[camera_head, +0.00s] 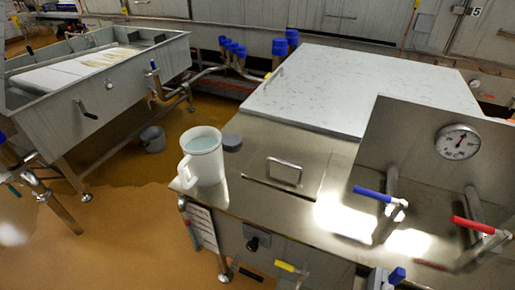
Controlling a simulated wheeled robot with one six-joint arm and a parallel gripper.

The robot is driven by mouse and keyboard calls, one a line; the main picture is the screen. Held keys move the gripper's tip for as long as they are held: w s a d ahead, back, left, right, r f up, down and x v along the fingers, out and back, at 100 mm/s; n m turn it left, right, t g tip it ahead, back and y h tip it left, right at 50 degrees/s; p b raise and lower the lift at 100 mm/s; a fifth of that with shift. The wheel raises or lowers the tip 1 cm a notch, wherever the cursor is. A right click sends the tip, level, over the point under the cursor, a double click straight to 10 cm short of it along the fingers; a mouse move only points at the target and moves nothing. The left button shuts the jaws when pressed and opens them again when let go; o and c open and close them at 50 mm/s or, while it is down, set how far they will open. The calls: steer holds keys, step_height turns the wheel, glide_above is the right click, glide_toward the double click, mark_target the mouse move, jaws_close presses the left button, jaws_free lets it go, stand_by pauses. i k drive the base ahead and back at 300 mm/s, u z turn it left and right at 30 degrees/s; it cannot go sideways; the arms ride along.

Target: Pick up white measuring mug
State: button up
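The white measuring mug (205,157) stands upright near the left front corner of the steel counter (262,205). Its handle (183,172) points left, towards the counter's edge. The mug's open top faces up and its inside looks pale. My gripper does not show in this view.
A metal handle (284,171) rises from the counter. Blue (373,194) and red (474,226) valve levers and a dial gauge (457,142) are at the right. Open floor (130,230) lies left.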

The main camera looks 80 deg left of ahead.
mark_target(202, 147)
steer(key=u, duration=2.75)
